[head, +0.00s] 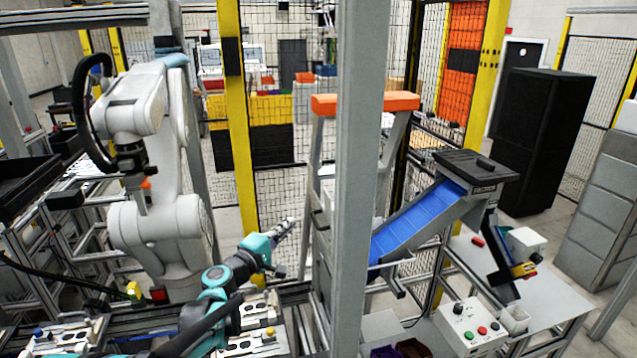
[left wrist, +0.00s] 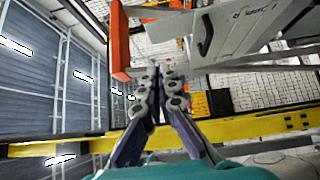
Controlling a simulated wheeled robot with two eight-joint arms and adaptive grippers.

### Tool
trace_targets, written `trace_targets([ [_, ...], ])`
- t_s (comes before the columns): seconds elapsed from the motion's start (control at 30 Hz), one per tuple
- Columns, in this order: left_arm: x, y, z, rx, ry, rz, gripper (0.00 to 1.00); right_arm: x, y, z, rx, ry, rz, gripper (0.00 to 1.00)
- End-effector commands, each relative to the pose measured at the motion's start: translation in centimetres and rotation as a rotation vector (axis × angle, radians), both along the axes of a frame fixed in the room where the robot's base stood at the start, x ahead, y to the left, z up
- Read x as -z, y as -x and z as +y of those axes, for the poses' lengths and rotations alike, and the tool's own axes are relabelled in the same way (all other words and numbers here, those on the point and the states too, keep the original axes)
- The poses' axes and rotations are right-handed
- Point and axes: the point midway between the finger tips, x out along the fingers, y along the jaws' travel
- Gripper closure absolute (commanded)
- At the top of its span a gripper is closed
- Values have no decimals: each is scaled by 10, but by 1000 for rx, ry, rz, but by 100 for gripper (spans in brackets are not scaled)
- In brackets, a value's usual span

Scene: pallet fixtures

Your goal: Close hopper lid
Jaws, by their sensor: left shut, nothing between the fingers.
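The hopper (head: 484,208) stands at the right in the head view, at the upper end of a sloping blue conveyor. Its dark grey lid (head: 460,160) lies flat across the top, with a small black handle on it; I cannot tell whether it is fully seated. My left gripper (head: 291,221) is left of the grey post, well apart from the hopper, pointing up and right. In the left wrist view its fingers (left wrist: 158,78) are together and empty. My right gripper is not in view.
A grey post (head: 358,200) stands between my left gripper and the hopper. Behind it is a stand with an orange top (head: 400,101). A white robot arm (head: 165,220) stands at the left. A control box (head: 468,325) sits on the table at the lower right.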

Motion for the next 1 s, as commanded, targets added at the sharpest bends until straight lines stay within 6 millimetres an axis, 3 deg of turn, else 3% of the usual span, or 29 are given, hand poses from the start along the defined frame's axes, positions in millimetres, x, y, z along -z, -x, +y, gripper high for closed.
trace_targets([
  [0.27, -6, -24, -2, -13, 62, -4, 100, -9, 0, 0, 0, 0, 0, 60],
  [0.7, -13, -101, -47, -12, 59, -3, 100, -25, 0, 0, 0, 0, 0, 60],
  [0.83, -15, -104, -68, -11, 59, -3, 100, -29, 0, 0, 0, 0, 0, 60],
  [1.0, -15, -108, -80, -14, 59, -3, 100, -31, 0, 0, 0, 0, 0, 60],
])
